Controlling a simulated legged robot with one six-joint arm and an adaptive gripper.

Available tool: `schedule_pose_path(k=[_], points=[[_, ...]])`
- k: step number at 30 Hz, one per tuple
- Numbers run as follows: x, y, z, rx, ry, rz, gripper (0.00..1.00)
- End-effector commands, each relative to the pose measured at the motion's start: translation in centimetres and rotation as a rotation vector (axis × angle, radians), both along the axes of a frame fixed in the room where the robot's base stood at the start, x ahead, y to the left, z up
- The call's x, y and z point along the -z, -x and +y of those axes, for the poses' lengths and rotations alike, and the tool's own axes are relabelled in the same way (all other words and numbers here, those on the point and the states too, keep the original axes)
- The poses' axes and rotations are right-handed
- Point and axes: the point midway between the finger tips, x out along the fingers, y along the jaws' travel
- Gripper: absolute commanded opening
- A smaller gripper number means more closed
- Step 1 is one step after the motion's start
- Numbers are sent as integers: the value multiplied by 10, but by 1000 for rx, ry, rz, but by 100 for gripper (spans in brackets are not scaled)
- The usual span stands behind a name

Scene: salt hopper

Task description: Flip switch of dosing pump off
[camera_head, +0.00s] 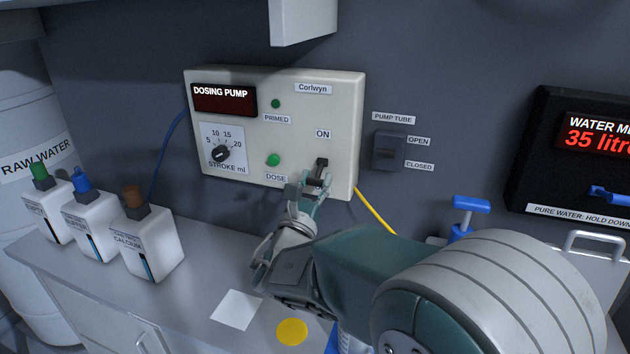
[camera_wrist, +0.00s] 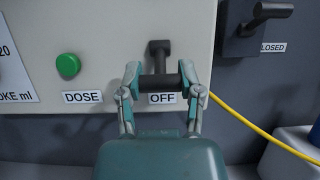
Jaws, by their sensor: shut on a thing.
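The dosing pump (camera_head: 330,97) is a pale wall box with a dark display, a stroke dial, and labels for on and off. Its switch (camera_head: 321,166) is a dark lever at the lower right of the panel, below the ON label. In the wrist view the switch (camera_wrist: 159,62) shows a stem and a crossbar just above the OFF label (camera_wrist: 162,98). My gripper (camera_head: 313,181) is at the switch, and in the wrist view its two fingers (camera_wrist: 159,80) are shut on the crossbar from both sides. The fingers partly hide the switch in the head view.
A green dose button (camera_head: 273,160) is left of the switch. The pump tube lever (camera_head: 388,152) is to the right, with a yellow cable (camera_head: 376,210) below. Several white bottles (camera_head: 148,246) stand on the counter at left. A water display (camera_head: 590,140) is at far right.

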Motion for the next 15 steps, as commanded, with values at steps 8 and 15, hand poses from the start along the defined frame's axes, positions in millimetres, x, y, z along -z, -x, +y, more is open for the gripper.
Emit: schedule_pose_path(k=[8,15], points=[[0,0,1,-1,1,2,83],[0,0,0,-1,1,2,83]])
